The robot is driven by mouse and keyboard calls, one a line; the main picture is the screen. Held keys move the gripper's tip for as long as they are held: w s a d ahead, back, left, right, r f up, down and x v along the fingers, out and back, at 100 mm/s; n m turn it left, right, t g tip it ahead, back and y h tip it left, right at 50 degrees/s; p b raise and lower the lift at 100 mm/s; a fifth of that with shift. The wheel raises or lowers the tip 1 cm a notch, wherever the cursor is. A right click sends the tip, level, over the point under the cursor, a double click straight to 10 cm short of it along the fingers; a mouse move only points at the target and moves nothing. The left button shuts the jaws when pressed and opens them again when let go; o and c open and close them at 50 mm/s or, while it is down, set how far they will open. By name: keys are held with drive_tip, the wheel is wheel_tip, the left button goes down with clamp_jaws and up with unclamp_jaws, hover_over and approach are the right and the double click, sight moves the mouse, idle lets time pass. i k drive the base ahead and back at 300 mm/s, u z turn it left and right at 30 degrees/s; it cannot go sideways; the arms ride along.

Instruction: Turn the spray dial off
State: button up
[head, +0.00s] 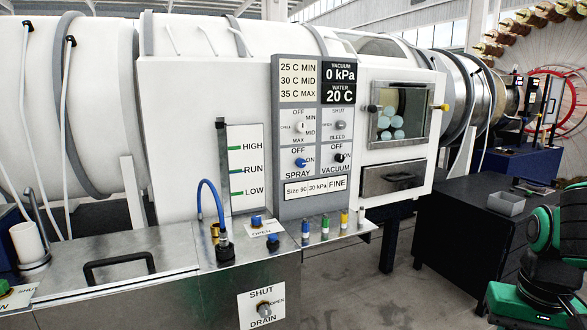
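The spray dial (301,163) is a small blue knob low on the left side of the grey control panel (285,208). OFF is printed above it, ON to its right and SPRAY below. The knob is too small to tell surely which mark it points to. The black vacuum dial (339,158) sits just to its right, with its own OFF and ON marks. Green and black links of my arm show at the lower right, well away from the panel. My gripper is not in view.
A steel counter (170,245) below the panel carries a blue hose (213,190), a black handle (119,266) and several small coloured fittings. A windowed chamber (398,115) and drawer (394,178) are right of the panel. A black table (480,225) holds a grey tray (506,203).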

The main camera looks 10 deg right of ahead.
sight(300, 163)
drive_tip(key=u, duration=0.05)
drive_tip(key=k, duration=1.2)
drive_tip(key=u, duration=0.4)
drive_tip(key=i, duration=1.05)
drive_tip(key=z, duration=0.45)
drive_tip(key=i, duration=1)
drive_tip(key=z, duration=0.6)
